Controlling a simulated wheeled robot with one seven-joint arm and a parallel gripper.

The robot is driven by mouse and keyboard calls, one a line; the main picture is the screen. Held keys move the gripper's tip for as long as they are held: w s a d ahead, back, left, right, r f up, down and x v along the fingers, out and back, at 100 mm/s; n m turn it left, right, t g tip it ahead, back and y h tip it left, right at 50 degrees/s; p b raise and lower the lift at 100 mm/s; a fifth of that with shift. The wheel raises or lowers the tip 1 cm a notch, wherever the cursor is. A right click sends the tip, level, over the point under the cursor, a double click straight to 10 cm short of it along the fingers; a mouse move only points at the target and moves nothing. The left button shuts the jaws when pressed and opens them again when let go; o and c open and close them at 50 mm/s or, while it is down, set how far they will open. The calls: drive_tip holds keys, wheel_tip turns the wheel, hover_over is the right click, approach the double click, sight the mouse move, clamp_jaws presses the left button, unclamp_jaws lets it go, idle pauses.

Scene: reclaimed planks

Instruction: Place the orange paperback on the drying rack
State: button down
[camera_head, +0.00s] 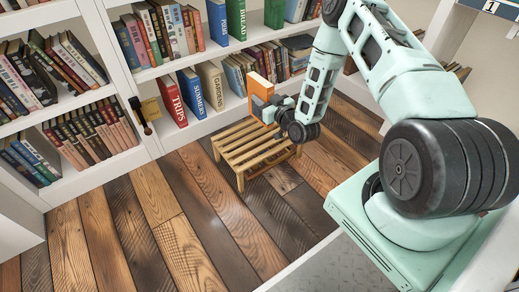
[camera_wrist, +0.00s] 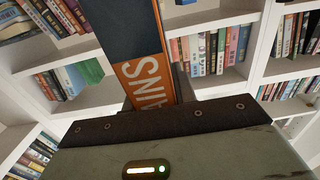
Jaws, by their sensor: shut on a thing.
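The orange paperback (camera_head: 262,90) is upright in my gripper (camera_head: 272,108), above the far part of a slatted wooden rack (camera_head: 245,150). In the wrist view the book (camera_wrist: 142,75) shows a dark cover and an orange spine with white letters ending in "AINS". My gripper (camera_wrist: 150,108) is shut on its lower part in that view. The rack stands on the plank floor with its slats on top. I cannot tell whether the book's lower edge touches the slats, as my gripper hides it.
White bookshelves (camera_head: 155,72) full of books stand behind and to the left of the rack. A red book labelled TRIPS (camera_head: 171,100) and a blue book labelled SUMMERS (camera_head: 192,94) stand on the lower shelf behind it. The plank floor (camera_head: 160,220) in front is clear.

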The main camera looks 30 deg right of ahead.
drive_tip(key=w+d+f+b, duration=0.3)
drive_tip(key=d+f+b, duration=0.1)
drive_tip(key=f+b, duration=0.6)
wheel_tip(320, 180, down, 2)
drive_tip(key=shift+w, duration=0.15)
drive_tip(key=c, duration=1.1)
unclamp_jaws()
drive_tip(key=shift+d+f, duration=0.1)
drive_tip(key=s+p, duration=0.6)
drive_tip(key=s, duration=0.6)
drive_tip(key=shift+d+p, duration=0.2)
drive_tip(key=shift+p, duration=0.2)
